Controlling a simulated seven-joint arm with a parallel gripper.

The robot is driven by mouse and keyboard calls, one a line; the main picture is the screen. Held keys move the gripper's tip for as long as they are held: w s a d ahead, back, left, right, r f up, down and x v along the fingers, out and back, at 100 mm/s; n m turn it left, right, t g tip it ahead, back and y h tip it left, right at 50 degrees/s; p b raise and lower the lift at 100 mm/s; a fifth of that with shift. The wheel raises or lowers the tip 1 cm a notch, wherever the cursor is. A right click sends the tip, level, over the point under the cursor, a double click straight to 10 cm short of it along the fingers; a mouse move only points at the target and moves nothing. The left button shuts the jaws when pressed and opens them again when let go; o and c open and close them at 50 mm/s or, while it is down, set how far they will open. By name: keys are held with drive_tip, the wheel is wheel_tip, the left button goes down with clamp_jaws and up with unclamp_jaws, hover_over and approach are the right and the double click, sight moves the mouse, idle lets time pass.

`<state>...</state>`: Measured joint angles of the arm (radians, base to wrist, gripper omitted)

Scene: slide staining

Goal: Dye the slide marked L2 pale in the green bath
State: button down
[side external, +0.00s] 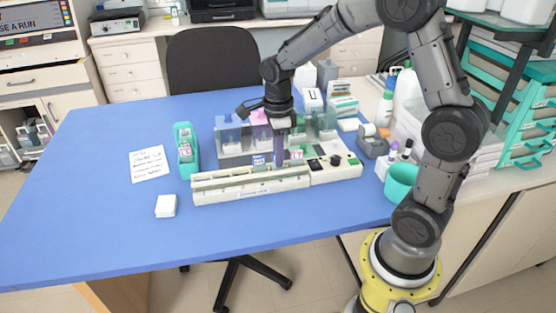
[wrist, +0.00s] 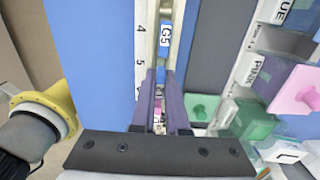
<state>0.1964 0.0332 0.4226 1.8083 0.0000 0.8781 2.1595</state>
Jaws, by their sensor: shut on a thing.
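My gripper (side external: 279,163) points down at the long white slide tray (side external: 250,193), its purple fingers shut on a slide standing in the tray's slot. In the wrist view the fingers (wrist: 161,76) close around it, with a bit of blue label between the tips; its mark is unreadable. A blue-labelled slide marked G5 (wrist: 165,36) stands in the slot to one side. A pink-labelled slide (side external: 297,155) stands to the other side. Which slide is L2 I cannot tell. Behind the tray is a row of baths; the green bath (side external: 325,122) is at the right end, partly hidden.
The pink bath (side external: 260,118) and blue bath (side external: 230,133) stand behind my gripper. A green slide holder (side external: 187,158) stands left of the tray. A note (side external: 147,164) and white block (side external: 166,206) lie farther left. A teal cup (side external: 401,182) and bottles crowd the right; the front left table is clear.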

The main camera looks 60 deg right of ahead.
wheel_tip(320, 180, up, 9)
drive_tip(key=shift+r, duration=0.15)
drive_tip(key=w+d+r+n, duration=0.1)
drive_tip(key=w+d, duration=0.3)
drive_tip(key=d, duration=0.3)
drive_tip(key=w+d+r, duration=0.2)
drive_tip(key=w+d, duration=0.2)
drive_tip(key=d, duration=0.3)
drive_tip(key=s+d+f+m, duration=0.1)
drive_tip(key=d+f, duration=0.2)
drive_tip(key=d, duration=0.4)
drive_tip(key=shift+a+f, duration=0.15)
drive_tip(key=shift+f, duration=4)
wheel_tip(320, 180, up, 10)
drive_tip(key=shift+f, duration=0.2)
drive_tip(key=shift+r, duration=0.1)
